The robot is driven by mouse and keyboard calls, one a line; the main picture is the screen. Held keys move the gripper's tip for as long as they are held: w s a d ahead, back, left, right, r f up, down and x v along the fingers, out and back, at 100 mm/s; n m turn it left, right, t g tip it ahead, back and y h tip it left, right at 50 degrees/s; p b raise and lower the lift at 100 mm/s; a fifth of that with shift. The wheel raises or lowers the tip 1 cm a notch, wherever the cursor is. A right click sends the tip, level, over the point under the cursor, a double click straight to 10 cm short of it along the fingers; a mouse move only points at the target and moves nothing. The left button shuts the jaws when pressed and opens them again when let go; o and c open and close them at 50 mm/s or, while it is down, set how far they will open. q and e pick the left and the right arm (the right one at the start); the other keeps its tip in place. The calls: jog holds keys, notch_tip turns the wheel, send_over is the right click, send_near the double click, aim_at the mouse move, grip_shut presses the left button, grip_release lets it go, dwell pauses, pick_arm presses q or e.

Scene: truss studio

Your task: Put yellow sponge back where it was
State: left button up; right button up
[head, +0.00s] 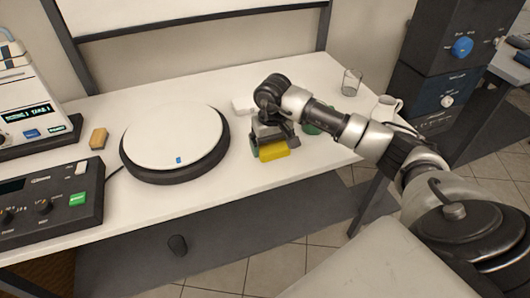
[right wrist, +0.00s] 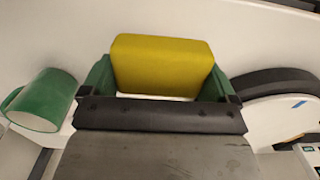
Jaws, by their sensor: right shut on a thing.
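The yellow sponge (head: 273,151) is a plain block over the front part of the white table, right of the round turntable. My right gripper (head: 270,146) is shut on it. In the right wrist view the yellow sponge (right wrist: 162,64) sits between the two green fingers of my right gripper (right wrist: 160,78). I cannot tell whether the sponge touches the table or is slightly above it. My left gripper is not in view.
The white-topped turntable (head: 175,138) stands left of the sponge. A green mug (right wrist: 40,100) is beside my right gripper. A glass (head: 351,82) and white mug (head: 386,108) stand at the right. A tan block (head: 98,138) lies at the left, near the control box (head: 50,205).

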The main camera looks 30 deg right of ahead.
aim_at(264, 145)
jog(key=shift+w+a+f, duration=0.25)
jog(key=shift+w+f, duration=0.2)
jog(key=shift+w, duration=0.15)
jog(key=shift+w+a+f, duration=0.25)
jog(key=shift+w+f, duration=0.15)
jog(key=shift+w, duration=0.15)
jog(key=shift+f+p, duration=0.35)
jog(key=shift+f, duration=1.6)
jog(key=shift+f, duration=0.15)
jog(key=o, duration=0.6)
notch_tip(264, 145, up, 12)
jog(key=shift+r+b, duration=0.2)
jog(key=shift+b, duration=0.4)
